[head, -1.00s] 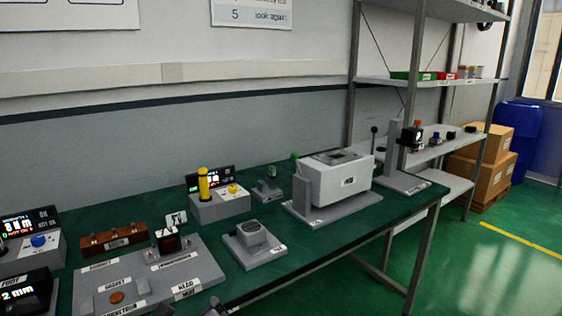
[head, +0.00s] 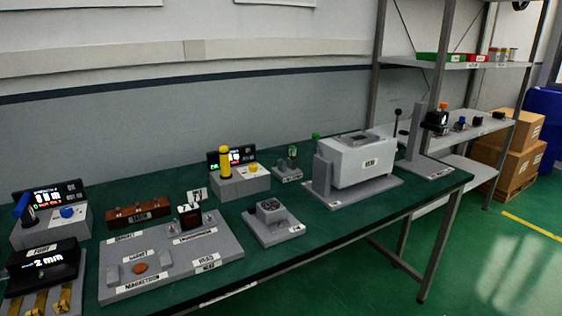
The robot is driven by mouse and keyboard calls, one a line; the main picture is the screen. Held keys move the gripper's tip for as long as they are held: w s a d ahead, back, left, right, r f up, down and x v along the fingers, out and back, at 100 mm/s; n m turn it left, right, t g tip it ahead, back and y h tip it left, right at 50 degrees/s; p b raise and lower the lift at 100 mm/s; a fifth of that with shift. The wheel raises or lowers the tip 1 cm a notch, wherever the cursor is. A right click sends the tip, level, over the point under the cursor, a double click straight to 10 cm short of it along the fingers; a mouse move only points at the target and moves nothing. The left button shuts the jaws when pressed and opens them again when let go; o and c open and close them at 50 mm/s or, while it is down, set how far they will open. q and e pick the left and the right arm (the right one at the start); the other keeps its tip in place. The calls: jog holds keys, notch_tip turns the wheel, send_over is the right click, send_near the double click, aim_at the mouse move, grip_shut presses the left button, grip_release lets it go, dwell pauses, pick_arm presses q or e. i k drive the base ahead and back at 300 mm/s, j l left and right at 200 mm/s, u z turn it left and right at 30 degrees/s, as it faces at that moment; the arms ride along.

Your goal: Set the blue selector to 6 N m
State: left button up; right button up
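The blue selector (head: 67,212) is a small round blue knob on the sloped front of a grey box (head: 75,228) at the left of the bench. A dark display (head: 50,198) with lit white, green and red text stands behind it; its reading is too small to tell for sure. A blue-handled tool (head: 22,207) with a dark shaft stands tilted at the left of the same box. Neither of my grippers shows in the head view.
A shelf rack (head: 470,65) stands at the right.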

aim_at(68, 212)
jog(key=u, duration=1.55)
